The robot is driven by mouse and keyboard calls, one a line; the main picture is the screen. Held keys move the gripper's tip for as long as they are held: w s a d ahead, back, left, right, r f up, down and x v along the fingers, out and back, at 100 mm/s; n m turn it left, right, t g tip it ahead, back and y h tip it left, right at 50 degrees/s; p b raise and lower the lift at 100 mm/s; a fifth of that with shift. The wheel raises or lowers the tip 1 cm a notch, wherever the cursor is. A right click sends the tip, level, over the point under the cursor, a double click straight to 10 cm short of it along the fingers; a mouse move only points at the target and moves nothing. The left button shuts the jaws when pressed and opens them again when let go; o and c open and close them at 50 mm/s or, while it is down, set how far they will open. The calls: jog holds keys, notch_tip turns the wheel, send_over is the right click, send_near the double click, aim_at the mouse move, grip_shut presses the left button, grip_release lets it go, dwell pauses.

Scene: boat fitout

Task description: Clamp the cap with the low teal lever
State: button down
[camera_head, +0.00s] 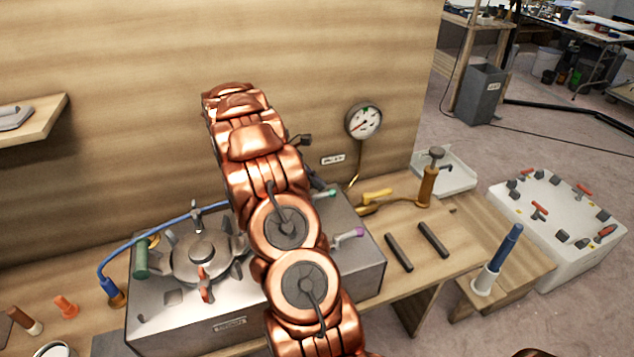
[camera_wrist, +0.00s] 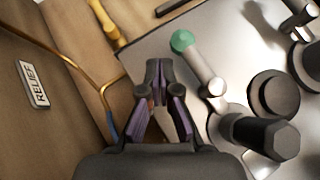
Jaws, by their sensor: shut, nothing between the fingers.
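The teal-tipped lever (camera_head: 331,194) is at the back right of the metal box, partly hidden by my arm in the head view. In the wrist view its teal ball (camera_wrist: 182,41) and grey shaft (camera_wrist: 203,70) lie to the right of my gripper (camera_wrist: 156,68). My gripper's fingers are together with nothing between them, apart from the lever. A dark round cap-like piece (camera_wrist: 274,92) is beyond the lever's pivot; I cannot tell whether it is the task's cap or whether the lever presses on it.
A round lid (camera_head: 201,262) with clamp arms is at left. A pressure gauge (camera_head: 363,121) is on the wooden wall behind. A yellow-handled tool (camera_head: 377,196) and two dark bars (camera_head: 399,252) lie on the right bench.

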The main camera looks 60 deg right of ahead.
jog(key=shift+s, duration=0.4)
jog(key=shift+s+d, duration=0.1)
jog(key=shift+s, duration=0.05)
dwell(0.5)
jog(key=v, duration=1.2)
jog(key=shift+r, duration=0.1)
dwell(0.6)
